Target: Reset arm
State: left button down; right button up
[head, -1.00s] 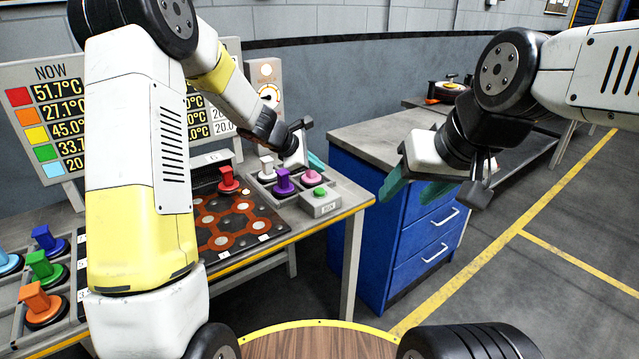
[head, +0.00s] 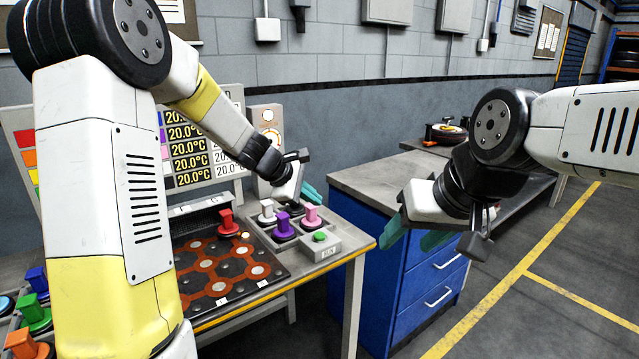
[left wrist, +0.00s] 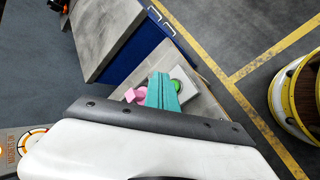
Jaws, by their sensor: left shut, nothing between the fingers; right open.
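My left gripper (head: 308,193) hangs over the back right of the workbench, above the tray (head: 259,214) with the white, purple and pink knobs. Its teal fingers are shut and empty, and they show in the left wrist view (left wrist: 163,92) beside the pink knob (left wrist: 136,95) and the green button (left wrist: 176,86). My right gripper (head: 412,228) is held in the air in front of the blue cabinet. Its teal fingers are apart and empty.
The purple knob (head: 284,225), pink knob (head: 312,215) and white knob (head: 267,210) stand close under my left gripper. A red knob (head: 227,222) stands on the dark hexagon board (head: 190,288). The blue cabinet (head: 429,274) is right of the bench. Open floor (head: 560,290) lies further right.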

pick_arm(q)
jog(key=s+a+r+m, duration=0.2)
jog(key=s+r+m, duration=0.2)
jog(key=s+r, duration=0.3)
jog(key=s+a+m+y, duration=0.1)
jog(key=s+a+m, duration=0.2)
jog(key=s, duration=0.4)
jog(key=s+a+m+y, duration=0.2)
jog(key=s+a+m, duration=0.2)
jog(key=s, duration=0.4)
jog(key=s+a+r+m+y, duration=0.1)
jog(key=s+a+m, duration=0.2)
jog(key=s, duration=0.5)
jog(key=shift+s+a+m+y, duration=0.15)
jog(key=shift+a+m+y, duration=0.15)
jog(key=shift+r, duration=0.1)
dwell(1.1)
pick_arm(e)
grip_shut()
dwell(1.6)
